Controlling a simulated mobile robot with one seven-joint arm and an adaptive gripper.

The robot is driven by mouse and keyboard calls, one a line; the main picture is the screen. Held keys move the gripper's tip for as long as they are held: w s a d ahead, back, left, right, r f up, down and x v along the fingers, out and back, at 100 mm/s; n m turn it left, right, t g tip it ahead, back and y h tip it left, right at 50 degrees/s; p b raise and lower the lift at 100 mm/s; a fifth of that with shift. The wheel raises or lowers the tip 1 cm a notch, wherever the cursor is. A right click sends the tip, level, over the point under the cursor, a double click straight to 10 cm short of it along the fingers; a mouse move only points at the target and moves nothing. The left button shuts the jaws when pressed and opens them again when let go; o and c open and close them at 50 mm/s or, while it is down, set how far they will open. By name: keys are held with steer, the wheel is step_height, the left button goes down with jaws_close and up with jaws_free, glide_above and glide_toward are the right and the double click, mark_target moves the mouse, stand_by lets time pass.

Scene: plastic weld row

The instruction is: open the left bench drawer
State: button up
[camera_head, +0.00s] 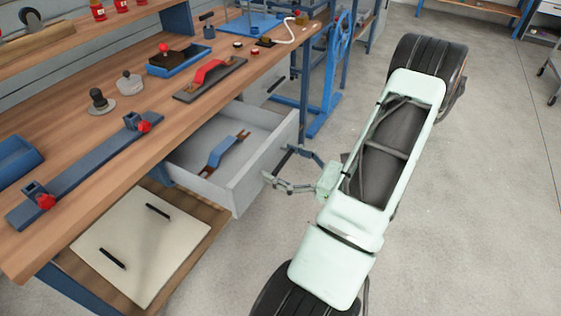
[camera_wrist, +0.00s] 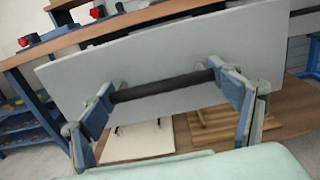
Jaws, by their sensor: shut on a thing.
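The left bench drawer (camera_head: 236,187) is pulled well out from under the wooden bench, its grey inside showing. A blue tool with brown ends (camera_head: 224,152) lies in it. In the wrist view the drawer's pale front panel (camera_wrist: 150,62) spans the picture, with a dark bar handle (camera_wrist: 160,87) across it. My gripper (camera_head: 278,165) is at the drawer front. In the wrist view its fingers (camera_wrist: 161,88) are at the two ends of the bar, shut on the handle. The handle is hard to make out in the head view.
A lower shelf with a pale board (camera_head: 150,245) lies below the drawer.

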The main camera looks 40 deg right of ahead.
steer(key=o, duration=1.7)
steer(key=v, duration=1.2)
steer(key=shift+w+a, duration=0.1)
